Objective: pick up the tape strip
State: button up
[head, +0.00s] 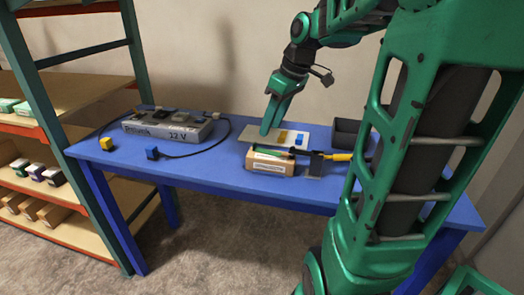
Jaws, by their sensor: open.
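A pale flat board (312,129) lies on the blue table near its middle, with a small orange-yellow strip (283,136) and a small blue piece (299,139) on it. I cannot tell for sure which of these is the tape strip. My green gripper (267,130) points down over the left part of the board, left of the orange-yellow strip. It looks empty. I cannot tell whether its fingertips touch the board. The gap between the fingers is hard to see from this side.
A cardboard box (268,168) with green and black items on top stands in front of the board. A dark bin (345,134) stands right of it. A grey 12 V unit (170,130), a yellow cube (106,143) and a blue cube (152,153) are at left. Shelves (78,88) stand beside the table.

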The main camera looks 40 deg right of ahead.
jog(key=w+d+r+n, duration=0.1)
jog(key=w+n, duration=0.1)
jog(key=w, duration=0.1)
send_over(257, 148)
jog(key=s, duration=0.2)
jog(key=shift+t+y, duration=0.3)
jog(key=f, duration=0.4)
jog(key=shift+w+d, duration=0.25)
jog(key=shift+d, duration=0.1)
jog(key=shift+s+x, duration=0.15)
jog(key=shift+x, duration=1.3)
jog(key=shift+s+x, duration=0.2)
jog(key=shift+x, duration=1.25)
jog(key=shift+d+f, duration=0.15)
grip_shut()
